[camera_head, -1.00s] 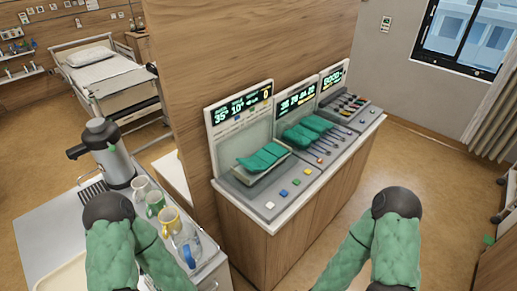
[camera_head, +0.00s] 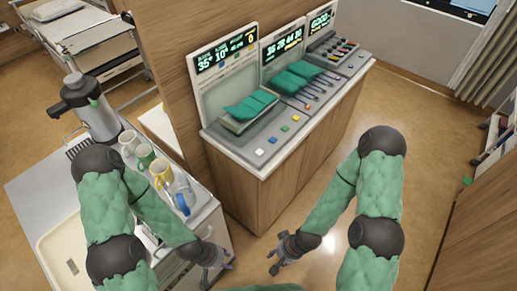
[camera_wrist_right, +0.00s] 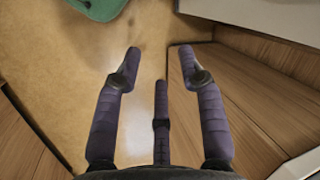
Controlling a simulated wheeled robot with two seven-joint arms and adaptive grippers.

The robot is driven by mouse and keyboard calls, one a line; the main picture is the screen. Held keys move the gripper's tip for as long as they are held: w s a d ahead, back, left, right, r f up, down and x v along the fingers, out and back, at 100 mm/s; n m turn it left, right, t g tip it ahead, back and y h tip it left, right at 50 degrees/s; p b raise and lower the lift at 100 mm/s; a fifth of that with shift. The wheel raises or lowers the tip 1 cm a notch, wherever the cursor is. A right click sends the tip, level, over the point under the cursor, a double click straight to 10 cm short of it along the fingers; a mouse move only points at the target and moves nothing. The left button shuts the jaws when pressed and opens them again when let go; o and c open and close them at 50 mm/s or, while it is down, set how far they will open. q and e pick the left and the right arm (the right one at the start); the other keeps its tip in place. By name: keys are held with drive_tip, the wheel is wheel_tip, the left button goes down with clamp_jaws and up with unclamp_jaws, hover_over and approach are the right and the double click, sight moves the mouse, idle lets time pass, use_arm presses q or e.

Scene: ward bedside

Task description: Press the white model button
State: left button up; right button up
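The white button (camera_head: 259,152) is the nearest of a row of coloured buttons on the front strip of the first console (camera_head: 235,125). It is in plain view and nothing touches it. My right gripper (camera_head: 276,262) hangs in front of the cabinet, lower in the picture than the button and apart from it. In the right wrist view my right gripper (camera_wrist_right: 160,65) has its fingers spread with nothing between them. My left gripper (camera_head: 217,262) is beside the near cart, also lower in the picture than the button. Its fingers look spread and empty.
Blue, green and yellow buttons sit beside the white one. The wooden cabinet (camera_head: 285,185) carries the consoles. At left, a cart (camera_head: 35,185) holds a dispenser (camera_head: 90,110), several mugs and a tray (camera_head: 62,250). The floor right of the cabinet is clear.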

idle(0.4)
clamp_jaws()
idle(1.1)
